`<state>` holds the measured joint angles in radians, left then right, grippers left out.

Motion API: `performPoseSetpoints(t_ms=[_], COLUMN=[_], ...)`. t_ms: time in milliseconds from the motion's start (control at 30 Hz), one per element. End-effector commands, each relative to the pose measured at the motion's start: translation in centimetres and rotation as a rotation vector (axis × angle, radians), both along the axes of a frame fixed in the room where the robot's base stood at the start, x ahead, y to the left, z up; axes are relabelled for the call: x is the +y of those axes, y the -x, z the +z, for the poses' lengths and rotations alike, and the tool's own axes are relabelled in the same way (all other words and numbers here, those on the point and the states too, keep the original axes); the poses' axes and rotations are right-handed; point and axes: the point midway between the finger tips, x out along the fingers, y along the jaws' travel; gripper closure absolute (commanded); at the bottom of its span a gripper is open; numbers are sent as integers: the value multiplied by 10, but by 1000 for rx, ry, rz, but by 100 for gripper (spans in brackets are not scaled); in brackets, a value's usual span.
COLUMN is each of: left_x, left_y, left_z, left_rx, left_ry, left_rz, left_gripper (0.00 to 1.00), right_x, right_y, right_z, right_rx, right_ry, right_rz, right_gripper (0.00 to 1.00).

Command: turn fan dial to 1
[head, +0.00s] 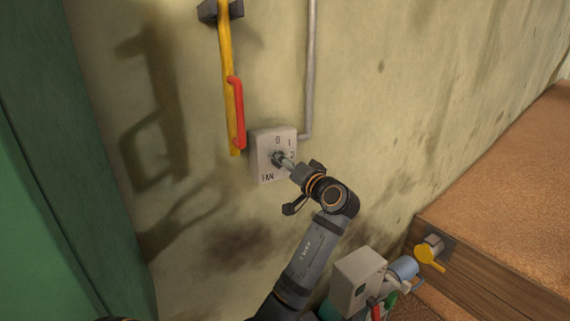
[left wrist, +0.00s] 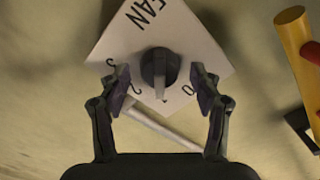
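The fan dial (head: 278,158) is a dark round knob on a pale box (head: 261,172) marked FAN, with numbers around it, fixed to the wall. In the left wrist view the knob (left wrist: 160,68) sits between my left gripper's fingertips (left wrist: 161,90). The fingers are apart, with gaps on both sides of the knob. In the head view my left gripper (head: 303,187) is just in front of the box, at its lower right. I cannot tell for sure which number the knob points to. My right gripper is out of view.
A yellow bar (head: 226,60) with a red handle (head: 237,112) is on the wall close left of the box. A grey pipe (head: 309,70) runs up from the box. A yellow lever (head: 430,258) sticks out of the wooden edge (head: 490,289) at lower right.

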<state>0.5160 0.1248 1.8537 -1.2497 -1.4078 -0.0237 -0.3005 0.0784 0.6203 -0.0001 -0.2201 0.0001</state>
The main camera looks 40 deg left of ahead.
Motion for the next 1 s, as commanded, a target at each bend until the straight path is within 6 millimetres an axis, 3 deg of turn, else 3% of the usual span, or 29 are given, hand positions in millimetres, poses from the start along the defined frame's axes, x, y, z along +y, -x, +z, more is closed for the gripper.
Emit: performPoseSetpoints(t_ms=[267,500,700,1000], left_x=[-6,-46,-68,-72], left_y=[1,12,19,21], left_z=[-2,-2,-2,-1], left_rx=[0,0,1,0], left_ry=[4,8,4,1], left_rz=[-3,-4,-1,0], left_gripper=[36,36,36,36], right_x=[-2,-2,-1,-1], right_y=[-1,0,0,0], right_z=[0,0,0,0], right_rx=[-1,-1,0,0], right_ry=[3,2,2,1], right_rz=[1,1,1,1], right_gripper=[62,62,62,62])
